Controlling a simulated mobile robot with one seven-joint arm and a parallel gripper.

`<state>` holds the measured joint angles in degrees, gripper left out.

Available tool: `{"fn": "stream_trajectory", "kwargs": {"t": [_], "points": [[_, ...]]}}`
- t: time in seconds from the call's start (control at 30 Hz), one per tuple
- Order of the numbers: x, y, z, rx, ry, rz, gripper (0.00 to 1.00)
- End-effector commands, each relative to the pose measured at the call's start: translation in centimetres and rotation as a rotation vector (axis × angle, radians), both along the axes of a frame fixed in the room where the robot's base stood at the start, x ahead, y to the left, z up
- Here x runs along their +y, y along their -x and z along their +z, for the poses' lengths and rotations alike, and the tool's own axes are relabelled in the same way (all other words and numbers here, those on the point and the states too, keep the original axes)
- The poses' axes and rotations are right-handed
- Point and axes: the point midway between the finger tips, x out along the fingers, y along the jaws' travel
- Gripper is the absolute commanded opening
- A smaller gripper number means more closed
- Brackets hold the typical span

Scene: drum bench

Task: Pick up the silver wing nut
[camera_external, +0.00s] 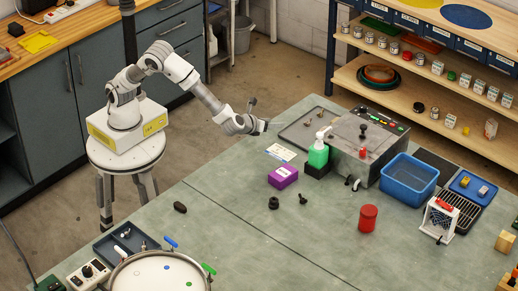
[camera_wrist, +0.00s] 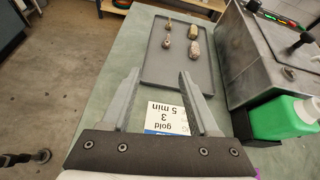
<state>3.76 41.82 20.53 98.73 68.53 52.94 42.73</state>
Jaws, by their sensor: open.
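My gripper (camera_external: 264,126) is open and empty at the left edge of the bench, beside a grey tray (camera_external: 289,133). In the wrist view my gripper (camera_wrist: 159,74) has its two fingers spread, short of the tray (camera_wrist: 177,74). Several small metal pieces lie apart in the tray, among them a back left piece (camera_wrist: 168,27), a back right piece (camera_wrist: 193,32) and a front right piece (camera_wrist: 194,48). They look brownish to grey and are too small for me to tell which, if any, is the silver wing nut.
A card reading "gold 3 5 min" (camera_wrist: 166,117) lies in front of the tray. A green bottle (camera_external: 318,155) and a grey machine (camera_external: 352,150) stand right of it. A purple box (camera_external: 283,177) is nearer. A dark blue tray (camera_external: 108,246) at front left holds small parts.

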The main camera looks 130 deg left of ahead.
Motion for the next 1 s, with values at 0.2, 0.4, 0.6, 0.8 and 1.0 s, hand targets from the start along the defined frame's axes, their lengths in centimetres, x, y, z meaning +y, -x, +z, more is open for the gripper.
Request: {"fn": "stream_trajectory", "kwargs": {"t": [0.2, 0.4, 0.6, 0.8, 1.0], "points": [[1.3, -1.5, -2.0, 0.110, -0.076, -0.072, 0.61], [3.8, -1.6, -3.2, 0.120, -0.082, -0.074, 0.61], [7.9, -1.6, -4.8, 0.118, -0.081, -0.073, 0.61], [11.3, -1.7, -6.2, 0.116, -0.080, -0.075, 0.61], [12.7, -1.8, -6.7, 0.115, -0.079, -0.077, 0.61]]}}
